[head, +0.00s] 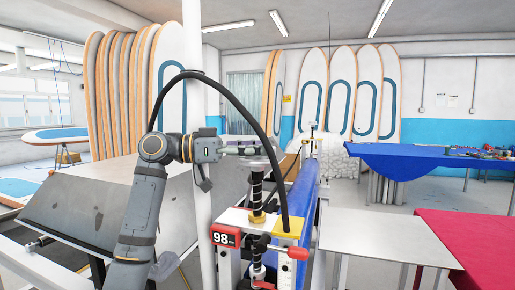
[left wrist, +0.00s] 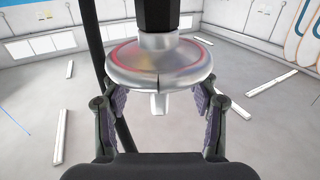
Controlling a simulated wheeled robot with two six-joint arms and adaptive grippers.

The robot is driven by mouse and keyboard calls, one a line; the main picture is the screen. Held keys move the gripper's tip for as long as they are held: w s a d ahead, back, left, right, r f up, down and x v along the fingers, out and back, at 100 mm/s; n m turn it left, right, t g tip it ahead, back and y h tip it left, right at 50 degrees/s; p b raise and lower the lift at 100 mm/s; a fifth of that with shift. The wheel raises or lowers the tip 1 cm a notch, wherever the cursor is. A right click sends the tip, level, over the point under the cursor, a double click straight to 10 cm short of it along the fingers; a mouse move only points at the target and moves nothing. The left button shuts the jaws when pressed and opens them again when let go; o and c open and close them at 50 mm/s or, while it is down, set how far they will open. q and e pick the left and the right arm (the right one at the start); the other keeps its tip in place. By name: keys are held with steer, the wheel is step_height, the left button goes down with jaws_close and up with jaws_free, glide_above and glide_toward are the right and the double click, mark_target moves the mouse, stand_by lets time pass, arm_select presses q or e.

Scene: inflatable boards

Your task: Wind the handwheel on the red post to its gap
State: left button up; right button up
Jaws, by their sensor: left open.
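The handwheel (head: 262,163) is a silvery disc on top of a dark threaded spindle (head: 257,190). In the left wrist view the handwheel (left wrist: 135,68) shows a red ring on its upper face and a thin dark line at its near rim. My left gripper (head: 240,147) reaches it from the left. In the wrist view my left gripper (left wrist: 160,100) is open, its fingers on either side of the wheel's near part; contact is not clear. Below the spindle stands a clamp frame with a red display box (head: 225,237) reading 98. My right gripper is out of view.
A black hose (head: 245,108) arches over my left gripper and down beside the spindle. A white pole (head: 195,100) stands close behind the arm. A blue roller (head: 302,195) runs behind the frame. A grey table (head: 375,240) stands to the right.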

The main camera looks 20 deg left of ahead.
arm_select(q)
steer(key=v, duration=0.7)
steer(key=shift+a, duration=0.25)
